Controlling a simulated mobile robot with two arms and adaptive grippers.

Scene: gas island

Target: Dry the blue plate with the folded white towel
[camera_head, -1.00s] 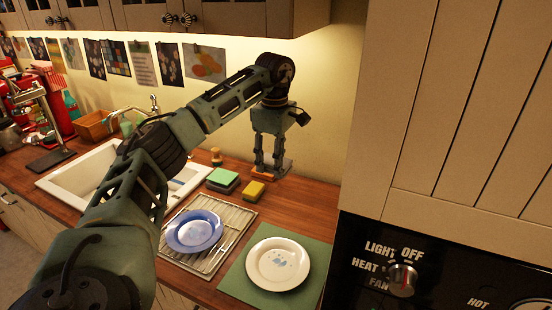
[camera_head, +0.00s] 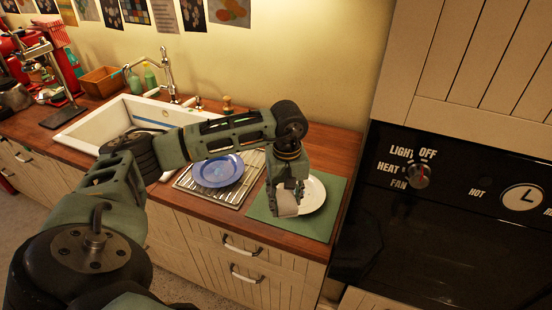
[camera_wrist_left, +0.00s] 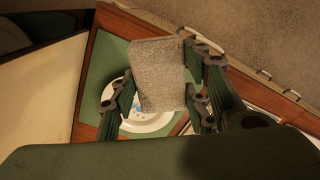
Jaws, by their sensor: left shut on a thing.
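The blue plate (camera_head: 217,171) sits on the metal drying rack (camera_head: 185,184) beside the sink, in the head view. My left gripper (camera_head: 288,194) is shut on the folded white towel (camera_head: 287,207) and holds it over the left part of the white plate (camera_head: 315,195), to the right of the blue plate. In the left wrist view the towel (camera_wrist_left: 160,70) shows as a pale, roughly rectangular block between the fingers, over the white plate (camera_wrist_left: 147,122). The head view does not clearly show the gap between towel and plate. My right gripper is out of view.
The white plate lies on a green mat (camera_head: 328,222). A white sink (camera_head: 97,128) is to the left and a black oven (camera_head: 455,225) to the right. A small wooden-handled item (camera_head: 227,104) stands near the wall. My left arm crosses in front of the counter's back.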

